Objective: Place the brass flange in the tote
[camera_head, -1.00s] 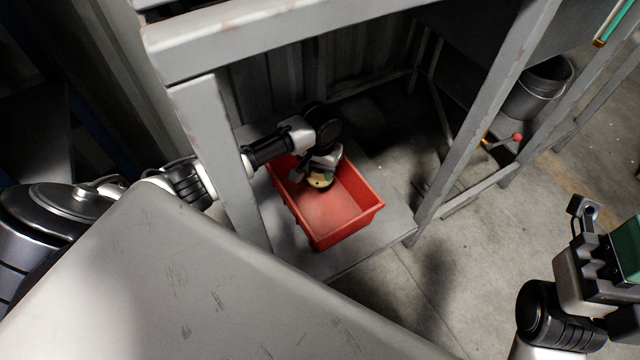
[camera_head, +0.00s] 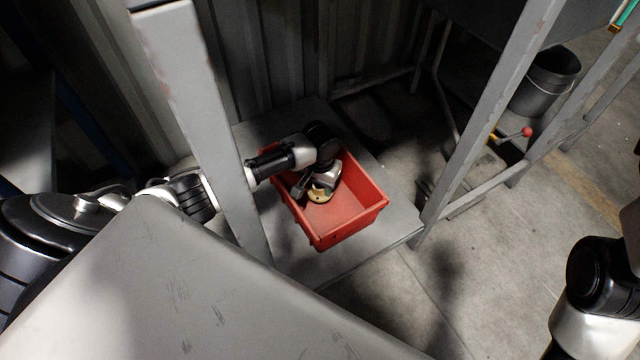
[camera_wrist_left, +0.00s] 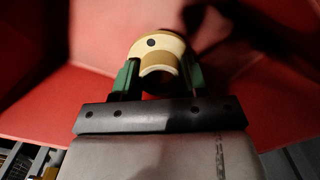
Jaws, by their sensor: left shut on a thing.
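The red tote (camera_head: 345,222) stands on a low grey shelf inside the metal frame. My left arm reaches past a grey post, and my left gripper (camera_head: 316,190) is inside the tote. It is shut on the brass flange (camera_head: 320,196), low in the tote's back left part. In the left wrist view the flange (camera_wrist_left: 158,46) sits between the green fingertips (camera_wrist_left: 160,78), with red tote walls around it. I cannot tell whether the flange touches the tote floor. My right arm shows at the lower right edge; its gripper is out of the picture.
A grey upright post (camera_head: 205,110) stands just in front of my left arm. A pale grey panel (camera_head: 190,290) fills the lower left. A dark bucket (camera_head: 545,85) and a red-knobbed lever (camera_head: 527,132) are at the right. The shelf (camera_head: 375,245) has bare room beside the tote.

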